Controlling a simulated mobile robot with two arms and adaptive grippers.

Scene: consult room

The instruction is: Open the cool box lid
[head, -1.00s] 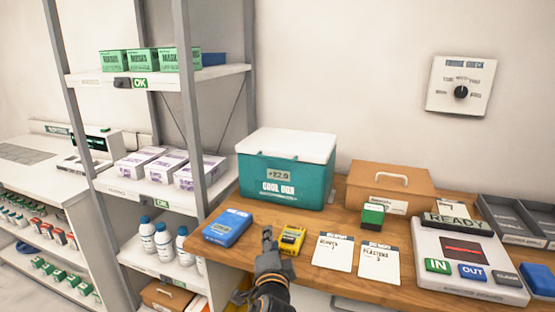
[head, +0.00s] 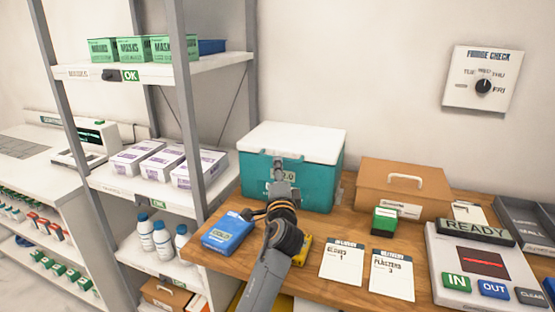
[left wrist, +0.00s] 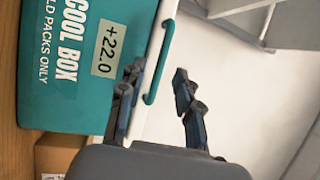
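The cool box (head: 317,190) is a teal box with a white lid (head: 300,139) that lies shut on top. It stands on the wooden counter against the wall. My left gripper (head: 279,165) is in front of the box's front face, near the lid edge, and partly hides the display. In the left wrist view, the gripper (left wrist: 159,72) is open, with one finger on each side of the white lid rim and a teal handle bar (left wrist: 151,88). Whether a finger touches the lid I cannot tell. My right gripper is out of view.
A blue box (head: 228,232) and a partly hidden yellow device (head: 303,249) lie in front of the cool box. A brown case (head: 400,190) and a green-topped block (head: 384,220) stand to its right. A shelf post (head: 187,120) rises to its left.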

